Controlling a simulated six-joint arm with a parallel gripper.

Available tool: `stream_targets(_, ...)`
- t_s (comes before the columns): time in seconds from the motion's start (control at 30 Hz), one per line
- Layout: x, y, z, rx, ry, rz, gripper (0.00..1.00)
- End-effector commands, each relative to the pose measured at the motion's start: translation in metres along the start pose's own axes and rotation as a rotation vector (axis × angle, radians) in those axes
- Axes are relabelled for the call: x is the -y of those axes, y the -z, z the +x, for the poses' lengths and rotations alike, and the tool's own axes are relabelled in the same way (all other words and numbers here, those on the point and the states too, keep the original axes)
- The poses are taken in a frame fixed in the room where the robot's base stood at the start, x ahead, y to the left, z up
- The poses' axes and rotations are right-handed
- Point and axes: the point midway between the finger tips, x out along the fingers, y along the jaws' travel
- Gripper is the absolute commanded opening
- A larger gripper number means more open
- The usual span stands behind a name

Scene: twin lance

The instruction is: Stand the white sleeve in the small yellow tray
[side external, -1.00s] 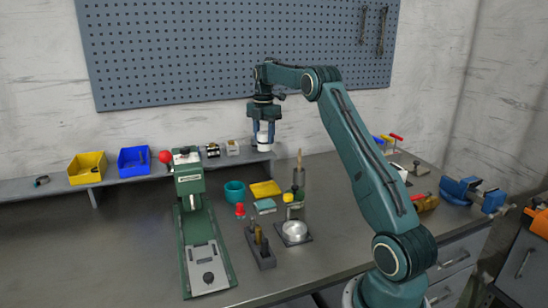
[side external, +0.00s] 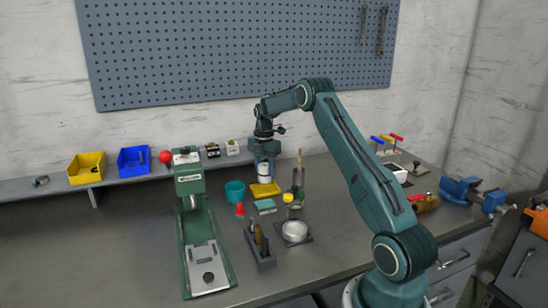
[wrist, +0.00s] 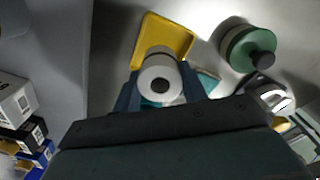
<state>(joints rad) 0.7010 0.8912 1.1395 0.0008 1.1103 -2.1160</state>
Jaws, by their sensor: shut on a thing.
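The white sleeve (side external: 263,170) is upright between the fingers of my gripper (side external: 264,174), which is shut on it. It hangs over the back part of the small yellow tray (side external: 266,191) on the bench. I cannot tell whether its lower end touches the tray. In the wrist view the sleeve (wrist: 160,84) shows end-on with a dark hole, between the blue fingers of my gripper (wrist: 161,92). The yellow tray (wrist: 178,38) shows beyond it, with part of its floor hidden by the sleeve.
A teal cup (side external: 234,190) stands just left of the tray, and a green can with a brush (side external: 299,180) to its right. A red piece (side external: 240,210) and a teal block (side external: 265,206) lie in front. A green press (side external: 190,190) stands further left.

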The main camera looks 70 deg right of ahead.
Motion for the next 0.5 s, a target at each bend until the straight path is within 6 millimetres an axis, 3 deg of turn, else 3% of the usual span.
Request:
stream_targets(0.33, 0.000, 0.000, 0.035, -0.001, 0.002, 0.000, 0.17)
stream_targets(0.5, 0.000, 0.000, 0.042, 0.000, 0.001, 0.000, 0.17)
